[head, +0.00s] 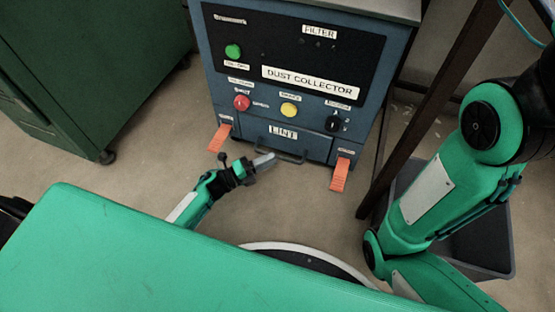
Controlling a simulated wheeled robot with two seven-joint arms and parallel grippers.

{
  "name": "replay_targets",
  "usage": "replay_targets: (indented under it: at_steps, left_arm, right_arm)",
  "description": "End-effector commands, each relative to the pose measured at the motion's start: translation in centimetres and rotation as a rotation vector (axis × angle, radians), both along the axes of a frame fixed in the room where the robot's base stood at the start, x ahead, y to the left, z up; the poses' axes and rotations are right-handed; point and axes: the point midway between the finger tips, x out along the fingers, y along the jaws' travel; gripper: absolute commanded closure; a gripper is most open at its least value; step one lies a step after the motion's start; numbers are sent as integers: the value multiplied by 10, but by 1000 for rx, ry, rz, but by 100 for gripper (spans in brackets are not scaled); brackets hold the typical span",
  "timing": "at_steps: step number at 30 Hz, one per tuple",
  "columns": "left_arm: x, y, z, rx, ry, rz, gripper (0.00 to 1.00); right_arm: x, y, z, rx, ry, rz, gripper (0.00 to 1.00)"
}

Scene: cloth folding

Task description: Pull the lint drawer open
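The blue dust collector (213,65) stands ahead in the head view. Its lint drawer (312,146) is at the bottom, with a white LINT label (283,132) and a dark bar handle (291,158) low on its front. The drawer looks flush with the cabinet. My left gripper (264,161) reaches in from the left, its tip at the left end of the handle. I cannot tell whether it touches the handle or whether its fingers are apart. My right arm is folded at the right, and its gripper is out of view.
Orange tabs (220,137) and (340,174) flank the drawer. A green cabinet (80,60) stands at the left. A dark frame leg (425,115) and a grey bin (490,240) are at the right. The floor (170,135) before the drawer is clear apart from my arm.

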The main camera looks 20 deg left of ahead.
Motion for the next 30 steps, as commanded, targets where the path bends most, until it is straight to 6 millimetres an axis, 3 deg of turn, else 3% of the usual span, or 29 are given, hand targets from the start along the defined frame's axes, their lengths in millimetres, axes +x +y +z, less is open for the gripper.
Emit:
replay_targets:
  at_steps: [7,18,23,30]
  left_arm:
    - [20,-22,3,1,-2,-1,68]
    - [24,-26,5,1,1,1,68]
    - [24,-25,5,1,1,1,99]
    - [23,-25,5,1,1,1,100]
  right_arm:
    - [-5,3,-9,-3,-16,15,64]
    - [-8,5,-5,-7,-27,20,64]
    - [-8,5,-6,-8,-25,20,64]
    - [-7,5,-6,-8,-20,19,64]
